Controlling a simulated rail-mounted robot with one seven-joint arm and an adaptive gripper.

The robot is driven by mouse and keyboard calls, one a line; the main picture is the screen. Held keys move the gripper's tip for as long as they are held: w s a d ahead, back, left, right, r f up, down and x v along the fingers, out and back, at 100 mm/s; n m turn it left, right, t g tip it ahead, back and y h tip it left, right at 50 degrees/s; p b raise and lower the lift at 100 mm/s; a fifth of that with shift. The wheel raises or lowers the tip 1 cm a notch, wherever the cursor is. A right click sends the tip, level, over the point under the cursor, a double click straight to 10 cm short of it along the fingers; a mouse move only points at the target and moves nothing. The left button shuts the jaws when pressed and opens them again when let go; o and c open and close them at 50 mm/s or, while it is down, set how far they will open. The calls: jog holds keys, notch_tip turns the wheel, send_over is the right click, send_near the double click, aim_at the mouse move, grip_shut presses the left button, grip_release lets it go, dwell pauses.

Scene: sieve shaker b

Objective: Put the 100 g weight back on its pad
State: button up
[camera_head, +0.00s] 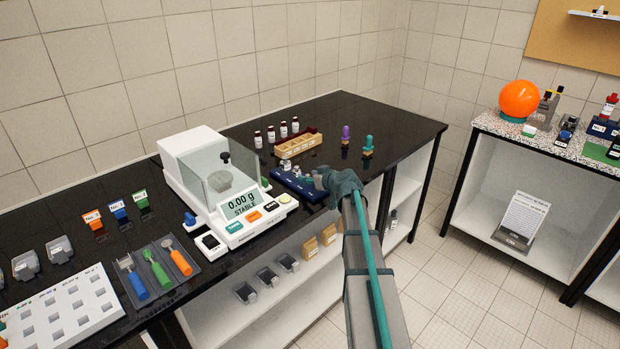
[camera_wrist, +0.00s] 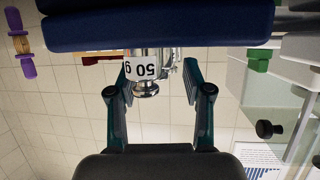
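A blue weight tray (camera_head: 303,190) lies on the black bench right of the balance, with small metal weights (camera_head: 297,171) along it. My gripper (camera_head: 324,174) is at the tray's right end. In the wrist view, which looks upside down, a shiny metal weight labelled 50 g (camera_wrist: 146,72) is between my two spread fingers (camera_wrist: 158,80), closer to the left one, with a gap on the right. More metal shows just behind it. The blue tray edge (camera_wrist: 160,32) runs across the top. I cannot make out a 100 g label or its pad.
Bare bench lies at the back right.

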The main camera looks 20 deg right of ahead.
jog(key=shift+r, duration=0.2)
jog(key=shift+s, duration=0.35)
jog(key=b+v, duration=0.2)
jog(key=v, duration=0.9)
jog(key=shift+s+d+b, duration=0.1)
jog(key=shift+b, duration=0.2)
